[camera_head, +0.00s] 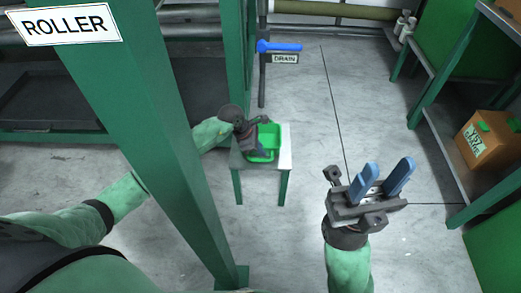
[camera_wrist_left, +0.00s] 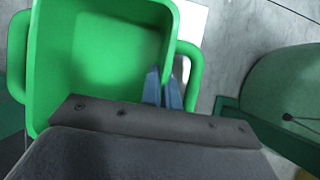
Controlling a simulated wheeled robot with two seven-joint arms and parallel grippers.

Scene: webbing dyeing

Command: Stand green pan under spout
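The green pan (camera_head: 268,137) sits on or just above a small white-topped stand with green legs (camera_head: 284,160) in the head view; contact is unclear. My left gripper (camera_head: 257,124) is at the pan, partly covering it. In the left wrist view the pan (camera_wrist_left: 95,60) fills the upper left, empty, with side handles. The blue fingertips (camera_wrist_left: 162,88) are close together with the pan's right wall between them, beside the right handle. A blue lever (camera_head: 280,47) and a DRAIN sign (camera_head: 284,58) are beyond the pan; the spout opening is not clear. My right gripper (camera_head: 383,180) is open and empty.
A green post (camera_head: 150,120) with a ROLLER sign (camera_head: 65,24) stands at left, near my left arm. A green shelf (camera_head: 455,150) with an orange box (camera_head: 487,138) is at right. The grey floor (camera_head: 330,100) between is clear.

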